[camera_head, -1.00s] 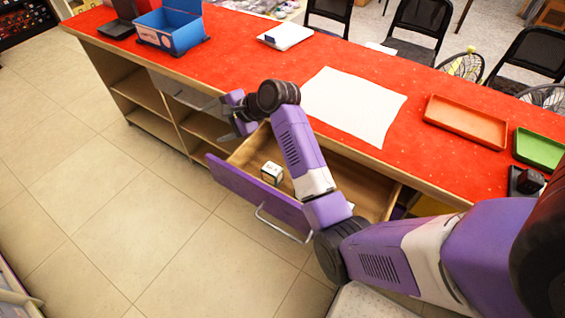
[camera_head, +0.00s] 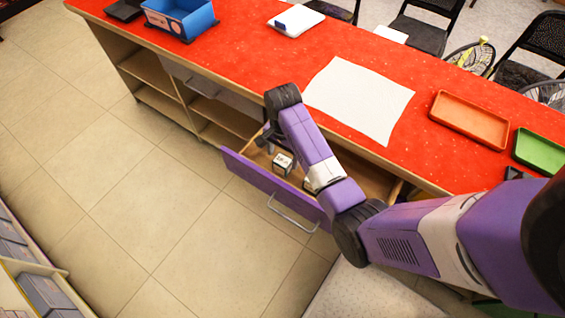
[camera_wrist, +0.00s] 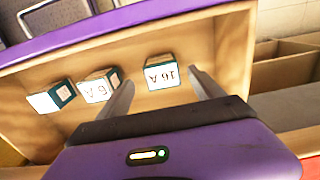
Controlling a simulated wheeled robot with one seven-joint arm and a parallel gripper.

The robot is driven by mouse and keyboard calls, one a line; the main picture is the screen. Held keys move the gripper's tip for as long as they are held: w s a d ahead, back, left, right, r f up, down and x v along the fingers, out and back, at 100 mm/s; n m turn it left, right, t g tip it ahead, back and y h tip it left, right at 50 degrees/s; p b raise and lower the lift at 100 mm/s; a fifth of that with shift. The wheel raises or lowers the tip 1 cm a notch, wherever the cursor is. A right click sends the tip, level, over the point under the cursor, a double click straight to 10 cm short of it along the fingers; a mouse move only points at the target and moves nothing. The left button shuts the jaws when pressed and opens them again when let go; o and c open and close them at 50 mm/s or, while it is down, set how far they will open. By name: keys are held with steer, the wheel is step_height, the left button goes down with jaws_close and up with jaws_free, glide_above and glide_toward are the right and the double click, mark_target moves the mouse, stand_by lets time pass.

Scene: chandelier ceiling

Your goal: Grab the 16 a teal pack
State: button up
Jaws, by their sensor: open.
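The 16 A teal pack (camera_wrist: 161,73) is a small white-topped box with teal sides. It sits in the open drawer, with its label upside down in the wrist view. My gripper (camera_wrist: 162,80) is open above the drawer, its fingers either side of this pack in the picture; I cannot tell whether they reach down around it. A second teal pack (camera_wrist: 98,87), its label hard to read, and a third (camera_wrist: 52,97) sit left of it. In the head view a pack (camera_head: 283,162) shows in the drawer, and my arm hides part of the inside.
The open drawer has a purple front (camera_head: 262,186) and a metal handle (camera_head: 291,214). The red counter (camera_head: 250,55) above it bears a blue box (camera_head: 180,17), a white sheet (camera_head: 358,98), an orange tray (camera_head: 470,118) and a green tray (camera_head: 540,150). The floor before the drawer is clear.

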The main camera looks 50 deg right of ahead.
mark_target(283, 160)
steer(key=shift+w+d+f, duration=0.1)
steer(key=shift+w+f, duration=0.05)
steer(key=shift+f, duration=2.45)
steer(key=c, duration=1.5)
steer(key=shift+o, duration=0.2)
steer(key=shift+r, duration=0.15)
step_height(283, 160, up, 20)
steer(key=p, duration=0.5)
